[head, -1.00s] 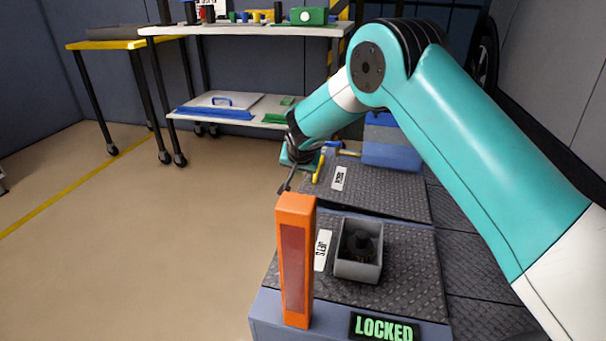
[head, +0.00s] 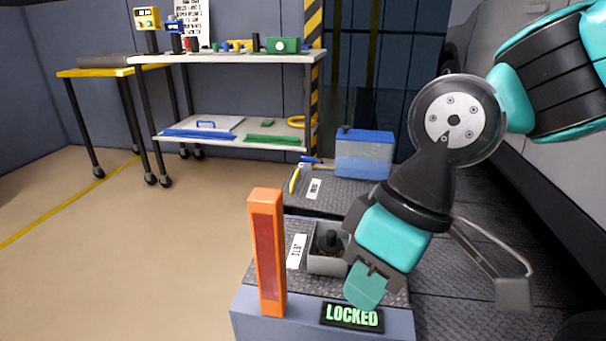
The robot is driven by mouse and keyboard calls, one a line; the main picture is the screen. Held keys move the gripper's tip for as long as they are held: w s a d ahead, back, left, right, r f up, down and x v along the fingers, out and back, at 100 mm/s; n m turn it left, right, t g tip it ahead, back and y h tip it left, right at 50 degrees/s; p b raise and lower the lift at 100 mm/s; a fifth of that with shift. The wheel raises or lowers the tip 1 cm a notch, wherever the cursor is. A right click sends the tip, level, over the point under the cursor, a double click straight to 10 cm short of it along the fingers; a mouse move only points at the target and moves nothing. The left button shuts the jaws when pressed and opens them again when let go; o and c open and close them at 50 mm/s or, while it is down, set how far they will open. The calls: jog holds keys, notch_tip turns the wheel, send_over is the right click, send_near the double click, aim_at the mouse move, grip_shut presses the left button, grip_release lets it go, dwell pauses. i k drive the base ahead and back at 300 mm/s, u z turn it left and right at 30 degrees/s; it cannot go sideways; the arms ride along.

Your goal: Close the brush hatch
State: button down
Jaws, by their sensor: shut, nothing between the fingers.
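Two dark diamond-plate panels lie on the grey-blue unit, one behind the other. The far panel (head: 335,193) has a small white label (head: 314,188) whose lettering is too small to read surely. The near panel (head: 282,275) has a white label (head: 297,251) and an open grey box (head: 313,263) with a dark knobbed object (head: 331,242) inside. I cannot tell which panel is the brush hatch; no raised lid shows. My gripper (head: 366,291) is shut and empty, pointing down over the front of the near panel, just right of the grey box. It hides part of that panel.
An orange post (head: 267,252) stands at the front left corner. A lit LOCKED sign (head: 352,315) is at the front edge. A yellow handle (head: 295,180) and a blue box (head: 364,155) are at the far end. A shelf cart (head: 225,60) stands behind; floor at left is clear.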

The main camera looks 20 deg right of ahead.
aim_at(304, 189)
jog(key=k, duration=0.1)
jog(key=u, duration=1.25)
jog(key=i, duration=4.6)
jog(key=z, duration=3.5)
jog(key=i, duration=0.9)
